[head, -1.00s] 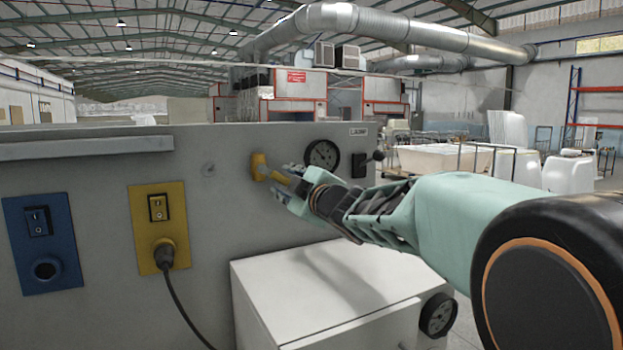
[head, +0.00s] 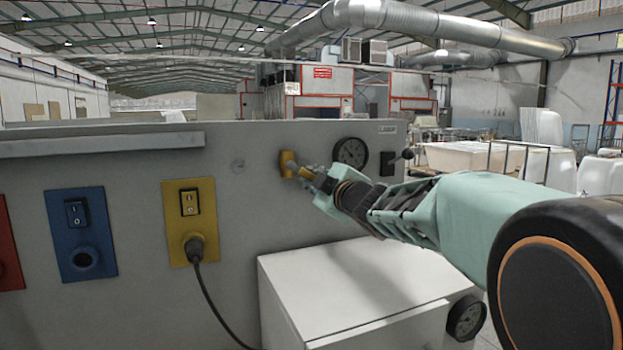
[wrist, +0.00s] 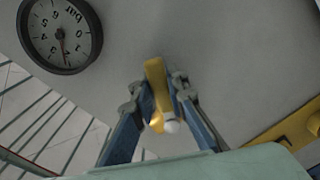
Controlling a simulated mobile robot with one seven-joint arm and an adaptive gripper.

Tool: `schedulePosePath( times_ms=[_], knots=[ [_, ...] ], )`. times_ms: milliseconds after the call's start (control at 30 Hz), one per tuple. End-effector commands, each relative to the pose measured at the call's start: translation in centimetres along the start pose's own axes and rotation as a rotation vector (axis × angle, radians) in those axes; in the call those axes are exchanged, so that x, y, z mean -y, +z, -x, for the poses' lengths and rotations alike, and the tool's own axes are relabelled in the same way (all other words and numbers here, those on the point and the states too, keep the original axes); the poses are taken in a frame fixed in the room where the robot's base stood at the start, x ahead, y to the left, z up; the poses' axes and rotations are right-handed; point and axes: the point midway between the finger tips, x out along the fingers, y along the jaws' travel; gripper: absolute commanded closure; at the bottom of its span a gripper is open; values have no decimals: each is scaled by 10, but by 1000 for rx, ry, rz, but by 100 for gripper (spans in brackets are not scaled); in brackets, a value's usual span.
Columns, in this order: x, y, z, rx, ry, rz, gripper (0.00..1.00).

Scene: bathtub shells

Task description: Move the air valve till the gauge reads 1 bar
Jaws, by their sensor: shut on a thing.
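The yellow air valve (head: 287,162) sits on the grey panel, left of the round gauge (head: 351,152). My gripper (head: 311,174) is shut on the valve's yellow handle. In the wrist view, the handle (wrist: 155,78) stands between the two fingers of my gripper (wrist: 157,92), with a pale round tip below it. The gauge also shows in the wrist view (wrist: 60,34), tilted, with a white face marked bar. Its needle points to the dial's lower part, seemingly near 2; the exact reading is too small to tell.
A black lever switch (head: 388,162) is right of the gauge. A yellow socket plate (head: 190,222) with a plugged cable and a blue one (head: 80,235) are to the left.

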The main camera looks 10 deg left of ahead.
Motion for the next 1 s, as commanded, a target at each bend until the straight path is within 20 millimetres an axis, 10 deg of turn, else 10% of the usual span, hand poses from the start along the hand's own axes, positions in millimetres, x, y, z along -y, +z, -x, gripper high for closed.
schedulePosePath(
  times_ms=[767, 800, 1000],
  knots=[
    [-16, -2, 0, 0, 0, 279, 100],
    [-16, -2, 0, 0, 0, 279, 82],
    [-16, -2, 0, 0, 0, 278, 68]
  ],
)
